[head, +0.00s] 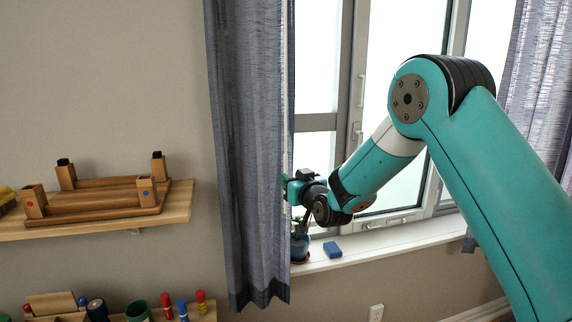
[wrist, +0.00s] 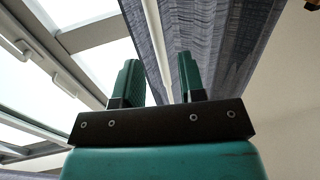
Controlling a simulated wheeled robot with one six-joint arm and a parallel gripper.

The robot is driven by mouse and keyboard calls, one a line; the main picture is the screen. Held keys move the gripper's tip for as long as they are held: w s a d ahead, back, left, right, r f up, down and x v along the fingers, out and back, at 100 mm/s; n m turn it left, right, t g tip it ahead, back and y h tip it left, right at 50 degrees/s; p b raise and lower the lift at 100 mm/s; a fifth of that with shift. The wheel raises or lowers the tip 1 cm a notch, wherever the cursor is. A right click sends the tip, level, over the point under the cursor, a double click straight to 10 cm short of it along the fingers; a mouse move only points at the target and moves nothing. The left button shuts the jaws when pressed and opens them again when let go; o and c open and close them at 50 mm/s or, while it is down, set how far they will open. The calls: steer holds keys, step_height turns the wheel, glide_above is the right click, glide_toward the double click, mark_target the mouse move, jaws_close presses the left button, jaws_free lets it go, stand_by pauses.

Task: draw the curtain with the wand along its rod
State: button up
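The blue-grey curtain (head: 245,130) hangs in folds left of the window. It also shows in the wrist view (wrist: 225,45), above and right of my gripper. A pale, thin wand (wrist: 155,45) runs beside the curtain's edge in the wrist view, and its lower part shows in the gap between my fingers. My gripper (wrist: 158,82) is open, with its two green fingers apart on either side of the wand's line. I cannot tell whether they touch it. In the head view my gripper (head: 288,188) is at the curtain's right edge, and its fingertips are hard to make out.
A potted plant (head: 300,246) and a blue block (head: 333,250) are on the windowsill (head: 400,238) below my gripper. Another curtain (head: 540,80) hangs at the right. A wooden shelf (head: 180,205) with a wooden rack is on the left wall. The window handle (head: 356,131) sticks out nearby.

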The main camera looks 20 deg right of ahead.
steer(key=shift+w+a+p, duration=0.25)
steer(key=shift+w+p, duration=0.1)
steer(key=shift+w, duration=0.7)
steer(key=shift+w+a+p, duration=0.2)
steer(key=shift+w+p, duration=0.15)
steer(key=shift+w, duration=0.7)
steer(key=shift+c, duration=0.2)
jaws_close()
